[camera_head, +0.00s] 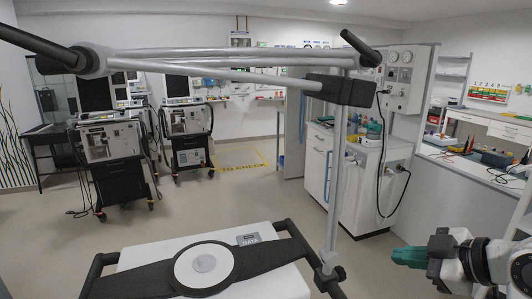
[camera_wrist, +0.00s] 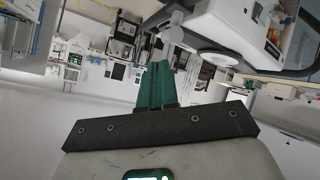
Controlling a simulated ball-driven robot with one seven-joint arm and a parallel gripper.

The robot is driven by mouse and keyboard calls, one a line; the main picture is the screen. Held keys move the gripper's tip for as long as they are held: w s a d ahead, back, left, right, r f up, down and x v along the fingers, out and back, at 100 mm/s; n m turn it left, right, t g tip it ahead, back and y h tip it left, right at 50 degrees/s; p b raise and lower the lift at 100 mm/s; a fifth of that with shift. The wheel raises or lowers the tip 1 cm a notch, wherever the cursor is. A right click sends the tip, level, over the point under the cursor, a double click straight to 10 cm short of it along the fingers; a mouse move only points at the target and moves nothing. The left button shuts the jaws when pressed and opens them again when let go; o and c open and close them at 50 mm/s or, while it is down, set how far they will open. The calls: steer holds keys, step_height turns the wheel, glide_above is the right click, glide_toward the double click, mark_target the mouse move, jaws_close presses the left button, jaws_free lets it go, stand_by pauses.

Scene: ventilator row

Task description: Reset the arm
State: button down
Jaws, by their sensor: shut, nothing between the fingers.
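My gripper (camera_head: 408,256) is at the lower right of the head view, with its green fingers pointing left. In the wrist view its green fingers (camera_wrist: 155,85) are together, with nothing between them. The fingers are in free air, to the right of the grey pole and the white-topped unit in the head view. Part of my arm (camera_head: 480,262) shows behind the gripper and runs out of the right edge of the picture.
Two wheeled ventilators (camera_head: 112,150) (camera_head: 187,130) stand at the back left. A grey pole (camera_head: 333,180) with a horizontal arm crosses close in front. A white cabinet (camera_head: 365,185) and a workbench (camera_head: 470,165) stand on the right. Open floor (camera_head: 190,205) lies in the middle left.

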steer(key=s+a+f+m+g+h, duration=0.1)
steer(key=s+f+m, duration=0.25)
steer(key=f, duration=0.45)
steer(key=s+a+f+m+g+h, duration=0.15)
steer(key=s+f, duration=0.25)
steer(key=f, duration=0.4)
steer(key=s+d+f+m+g+h, duration=0.1)
steer(key=s+f+m+g, duration=0.1)
steer(key=s+f, duration=0.3)
steer(key=s+d+f+m+g+h, duration=0.1)
steer(key=s+f, duration=0.4)
steer(key=s, duration=0.7)
steer(key=s+d+f+m+g+h, duration=0.1)
steer(key=s+f+m+g+h, duration=0.1)
steer(key=s+f+m, duration=0.3)
steer(key=s+g, duration=0.1)
steer(key=s, duration=0.3)
steer(key=shift+s+d+f, duration=0.25)
steer(key=shift+f, duration=0.15)
